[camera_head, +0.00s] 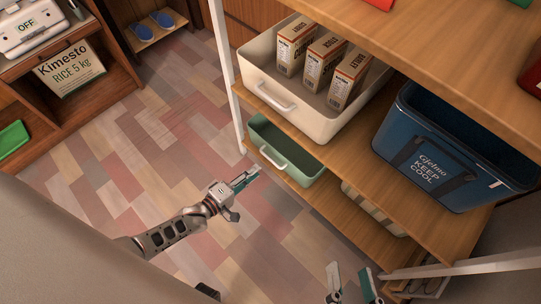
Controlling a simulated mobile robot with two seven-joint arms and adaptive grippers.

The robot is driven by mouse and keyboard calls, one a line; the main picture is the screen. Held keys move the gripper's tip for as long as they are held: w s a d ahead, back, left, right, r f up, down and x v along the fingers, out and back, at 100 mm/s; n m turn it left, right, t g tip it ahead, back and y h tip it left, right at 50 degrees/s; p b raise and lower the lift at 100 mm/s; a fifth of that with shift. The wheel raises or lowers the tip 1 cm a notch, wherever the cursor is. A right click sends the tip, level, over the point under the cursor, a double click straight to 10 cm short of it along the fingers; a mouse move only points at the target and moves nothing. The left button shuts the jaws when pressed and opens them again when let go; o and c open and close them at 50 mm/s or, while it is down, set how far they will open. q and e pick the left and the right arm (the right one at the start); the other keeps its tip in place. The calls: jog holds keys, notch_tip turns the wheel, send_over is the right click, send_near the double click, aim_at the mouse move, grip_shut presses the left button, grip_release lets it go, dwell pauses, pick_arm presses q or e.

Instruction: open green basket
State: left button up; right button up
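The green basket (297,172) sits low in the shelf unit, below the cream bin. Its white handle (272,158) is on the front wall. Part of its inside shows and looks empty; its back is hidden under the board above. My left gripper (246,179) is in front of the basket, just below and left of the handle in the picture, with its fingertips pointing toward it. Its fingers look close together, and I cannot tell whether there is a gap. My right gripper (350,279) is at the bottom edge, its fingers spread and empty.
A cream bin (310,122) with several boxes (322,62) and a blue cooler (425,165) stand on the shelf above. White posts (226,70) frame the unit. A wooden cabinet (100,85) stands at the left. The floor between is clear.

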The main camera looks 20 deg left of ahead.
pick_arm(q)
jog(key=b+x, duration=0.2)
jog(key=x, duration=0.5)
jog(key=shift+w, duration=0.35)
pick_arm(e)
jog(key=a+m, duration=0.2)
jog(key=m, duration=0.1)
jog(key=shift+s+a+f+m+t, duration=0.15)
jog(key=shift+s+a+m+t, duration=0.15)
jog(key=shift+s, duration=0.05)
pick_arm(q)
jog(key=shift+r, duration=0.1)
jog(key=shift+c, duration=0.3)
grip_shut()
